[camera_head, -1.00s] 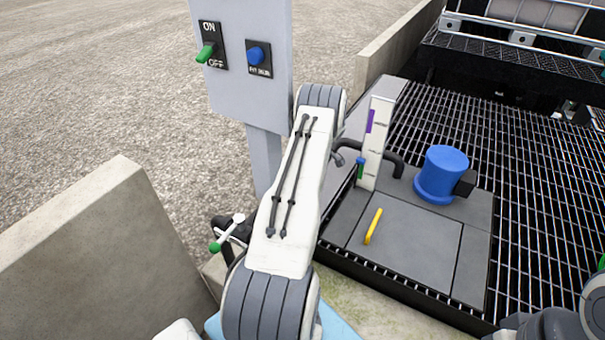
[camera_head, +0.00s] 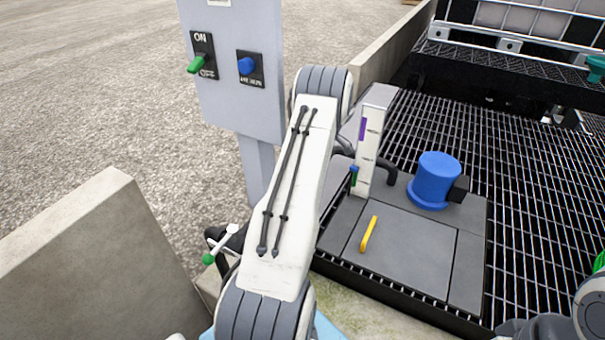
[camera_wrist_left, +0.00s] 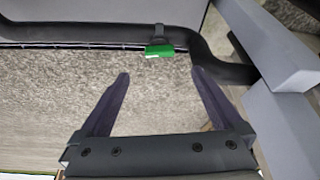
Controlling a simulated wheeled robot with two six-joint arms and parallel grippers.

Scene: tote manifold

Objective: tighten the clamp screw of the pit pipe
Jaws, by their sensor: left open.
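In the left wrist view the pipe (camera_wrist_left: 100,37) runs across the top and bends down at the right. A green tab (camera_wrist_left: 159,51), which looks like the clamp screw's handle, sits on a dark collar on it. My left gripper (camera_wrist_left: 160,73) is open and empty, its fingertips just short of the green tab, which lies between their lines. In the head view this gripper is hidden behind my arm.
A grey control box (camera_head: 230,75) with a green lever and blue knob stands left of my arm. The gauge post (camera_head: 371,140), blue motor (camera_head: 436,180) and yellow handle (camera_head: 369,234) stand on the grey pit cover (camera_head: 410,250). Concrete walls (camera_head: 95,260) flank the left.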

